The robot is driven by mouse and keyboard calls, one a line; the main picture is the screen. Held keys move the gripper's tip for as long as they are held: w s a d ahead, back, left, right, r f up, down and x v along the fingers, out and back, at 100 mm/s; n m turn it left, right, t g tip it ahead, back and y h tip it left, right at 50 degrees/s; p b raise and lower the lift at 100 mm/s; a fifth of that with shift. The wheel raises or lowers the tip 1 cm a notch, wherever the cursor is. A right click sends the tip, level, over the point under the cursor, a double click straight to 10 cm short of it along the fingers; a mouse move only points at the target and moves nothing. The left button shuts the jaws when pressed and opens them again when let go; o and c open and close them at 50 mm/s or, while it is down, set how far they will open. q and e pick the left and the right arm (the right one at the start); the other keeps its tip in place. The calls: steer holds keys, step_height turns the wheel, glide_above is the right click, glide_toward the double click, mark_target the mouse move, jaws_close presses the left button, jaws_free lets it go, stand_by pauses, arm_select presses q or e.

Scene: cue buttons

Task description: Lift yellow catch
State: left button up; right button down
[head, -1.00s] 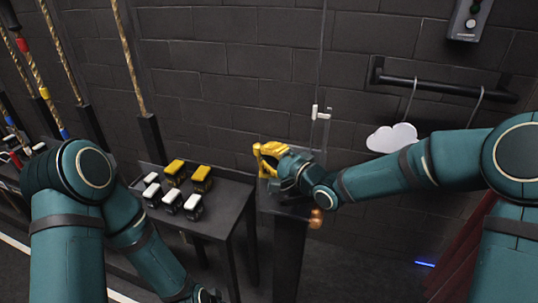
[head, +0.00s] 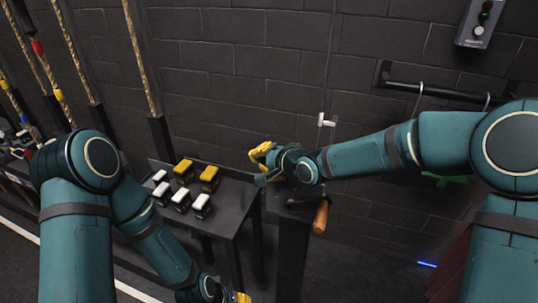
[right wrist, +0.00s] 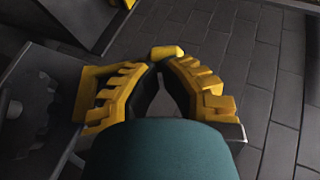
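A small rounded yellow piece, which looks like the yellow catch (right wrist: 166,52), shows at the fingertips in the right wrist view. My right gripper (right wrist: 163,66) has its yellow fingers bowed, with their tips drawn together at this piece. In the head view my right gripper (head: 261,152) is above and left of a black post (head: 293,240); the catch cannot be told apart from the yellow fingers there. My left gripper (head: 240,297) shows only partly at the bottom edge, so its fingers cannot be read.
A black table (head: 228,222) left of the post holds several yellow-topped and white-topped button boxes (head: 183,172). A wooden handle (head: 321,216) sticks out at the post's right side. A brick wall stands behind, with a black rail (head: 440,90) and a control box (head: 481,22).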

mark_target(254, 160)
steer(key=shift+w+a+f+b, duration=0.2)
steer(key=shift+a+f+b, duration=0.1)
steer(key=shift+a+b, duration=0.25)
steer(key=shift+w+a+f+b, duration=0.15)
steer(key=shift+a+f+b, duration=0.2)
steer(key=shift+b, duration=0.25)
steer(key=shift+w+a+f+b, duration=0.15)
steer(key=shift+a+b, duration=0.4)
steer(key=shift+b, duration=0.15)
